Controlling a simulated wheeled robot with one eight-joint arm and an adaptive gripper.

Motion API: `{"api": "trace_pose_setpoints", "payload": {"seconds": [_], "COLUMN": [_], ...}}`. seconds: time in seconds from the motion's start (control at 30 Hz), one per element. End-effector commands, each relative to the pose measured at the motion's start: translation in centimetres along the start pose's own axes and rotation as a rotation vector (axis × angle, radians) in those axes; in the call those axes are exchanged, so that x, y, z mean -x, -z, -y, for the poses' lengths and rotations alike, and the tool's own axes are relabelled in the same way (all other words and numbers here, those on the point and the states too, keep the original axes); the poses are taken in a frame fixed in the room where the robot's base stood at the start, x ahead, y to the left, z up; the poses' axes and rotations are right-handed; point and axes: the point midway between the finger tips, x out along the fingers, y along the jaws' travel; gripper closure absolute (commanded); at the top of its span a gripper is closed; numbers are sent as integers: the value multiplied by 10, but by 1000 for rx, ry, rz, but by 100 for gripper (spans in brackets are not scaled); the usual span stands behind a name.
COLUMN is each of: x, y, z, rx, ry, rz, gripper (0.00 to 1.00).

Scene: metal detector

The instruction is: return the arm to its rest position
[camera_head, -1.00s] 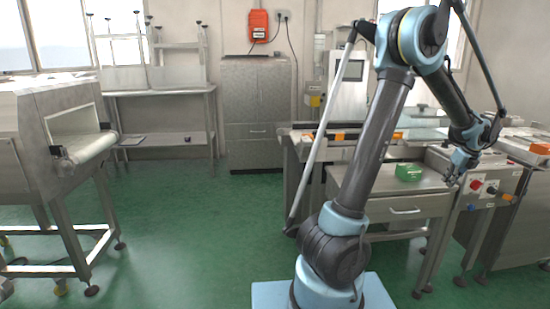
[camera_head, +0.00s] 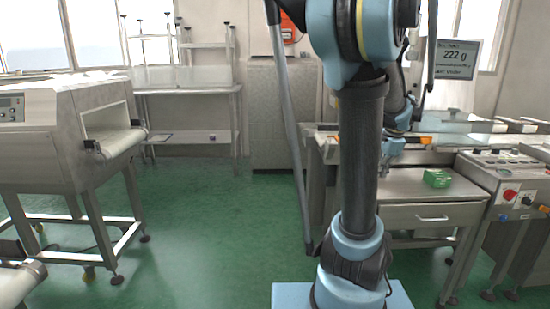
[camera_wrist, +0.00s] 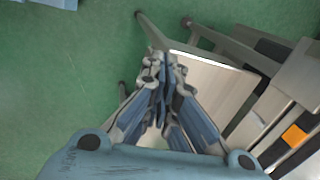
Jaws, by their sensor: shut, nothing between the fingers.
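A green box (camera_head: 437,178) lies on the steel table (camera_head: 405,187) to the right. A control panel with knobs (camera_head: 508,172) stands further right. A conveyor machine (camera_head: 75,130) stands at left. Green floor (camera_head: 205,220) between is clear.

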Motion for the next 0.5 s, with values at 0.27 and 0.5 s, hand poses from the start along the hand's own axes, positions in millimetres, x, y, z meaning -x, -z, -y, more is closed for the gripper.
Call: {"api": "trace_pose_setpoints", "payload": {"seconds": [0.27,0.5], "x": [-10,-25], "y": [-86,-141], "z": [-38,-82], "rx": [427,795], "ry": [-25,-40], "rz": [-2,-5], "gripper": [100,100]}}
